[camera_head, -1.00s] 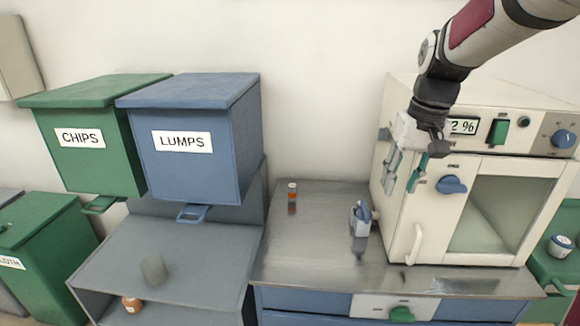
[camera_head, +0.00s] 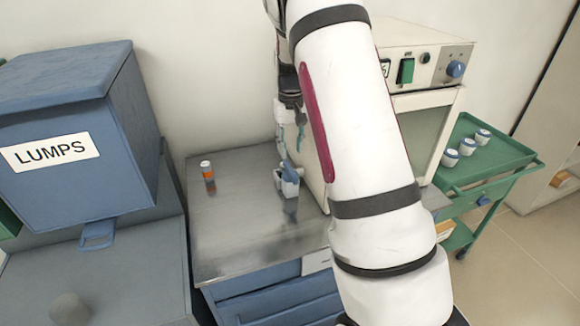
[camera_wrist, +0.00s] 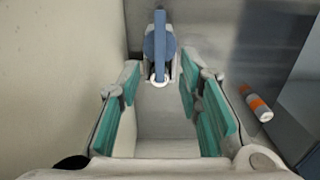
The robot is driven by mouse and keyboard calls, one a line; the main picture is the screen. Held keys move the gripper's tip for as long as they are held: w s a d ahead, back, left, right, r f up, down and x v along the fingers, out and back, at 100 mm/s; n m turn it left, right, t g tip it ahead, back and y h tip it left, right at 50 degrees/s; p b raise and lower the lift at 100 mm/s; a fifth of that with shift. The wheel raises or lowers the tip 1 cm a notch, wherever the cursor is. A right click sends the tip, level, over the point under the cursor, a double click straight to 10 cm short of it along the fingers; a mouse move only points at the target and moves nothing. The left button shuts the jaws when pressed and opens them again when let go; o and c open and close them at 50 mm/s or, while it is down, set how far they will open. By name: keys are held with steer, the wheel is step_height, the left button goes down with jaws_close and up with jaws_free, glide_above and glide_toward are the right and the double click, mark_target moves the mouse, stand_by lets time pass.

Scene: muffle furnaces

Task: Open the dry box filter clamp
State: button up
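The cream dry box (camera_head: 410,42) stands on the bench, largely hidden behind my arm. My gripper (camera_head: 291,145) points downward beside its left wall. In the wrist view my gripper (camera_wrist: 160,78) is open, its teal pads apart with nothing pinched between them. A blue lever-like part (camera_wrist: 158,44) in a pale mount shows just beyond the fingertips, roughly centred. A blue part in a pale base (camera_head: 288,181) shows below the gripper in the head view. I cannot tell whether these are the same part, or which is the filter clamp.
An orange-and-white vial (camera_head: 208,177) stands on the metal bench top (camera_head: 240,235), left of the gripper, with clear bench around it. The blue LUMPS bin (camera_head: 75,130) is further left. A green cart (camera_head: 490,160) with several white-and-blue jars stands right of the box.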

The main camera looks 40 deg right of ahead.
mark_target(291, 170)
step_height(291, 170, down, 8)
steer(key=shift+p, duration=0.3)
jaws_close()
